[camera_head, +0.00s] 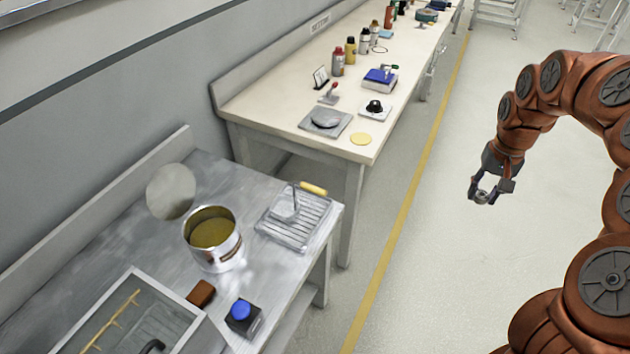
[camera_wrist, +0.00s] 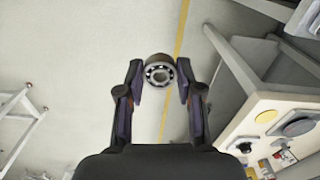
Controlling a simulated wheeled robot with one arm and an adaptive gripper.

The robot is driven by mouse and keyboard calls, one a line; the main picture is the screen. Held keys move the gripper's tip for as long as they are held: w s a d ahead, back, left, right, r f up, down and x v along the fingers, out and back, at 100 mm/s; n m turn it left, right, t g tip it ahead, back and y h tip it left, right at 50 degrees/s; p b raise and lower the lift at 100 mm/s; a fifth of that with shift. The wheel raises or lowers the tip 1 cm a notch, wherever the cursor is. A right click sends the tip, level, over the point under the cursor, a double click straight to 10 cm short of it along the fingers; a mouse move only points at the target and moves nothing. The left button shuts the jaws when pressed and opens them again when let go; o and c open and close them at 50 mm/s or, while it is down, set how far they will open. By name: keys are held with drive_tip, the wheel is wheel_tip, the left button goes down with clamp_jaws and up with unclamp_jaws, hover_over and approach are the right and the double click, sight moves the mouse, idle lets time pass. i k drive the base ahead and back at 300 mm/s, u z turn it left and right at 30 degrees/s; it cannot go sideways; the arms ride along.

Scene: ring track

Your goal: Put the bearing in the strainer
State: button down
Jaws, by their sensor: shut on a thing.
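The bearing (camera_wrist: 159,59) is a small steel ring with balls showing around a central hole. My gripper (camera_wrist: 160,78) is shut on it, with one finger on each side. In the head view my gripper (camera_head: 484,190) holds the bearing (camera_head: 481,198) in the air over open floor, right of both benches and apart from them. On the near bench is a slatted metal tray (camera_head: 309,236) with a yellow handle, which may be the strainer; I cannot tell for sure. Something grey with an upright stem rests on its slats.
The near metal bench (camera_head: 160,240) also holds a pot (camera_head: 222,258) of yellowish liquid, a round disc (camera_head: 171,191), a basin (camera_head: 160,320), a brown block (camera_head: 201,292) and a blue button box (camera_head: 242,315). A cream bench (camera_head: 270,105) with bottles stands behind. The floor aisle is clear.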

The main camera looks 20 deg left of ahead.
sight(287, 211)
drive_tip(key=i, duration=2.6)
drive_tip(key=u, duration=5.2)
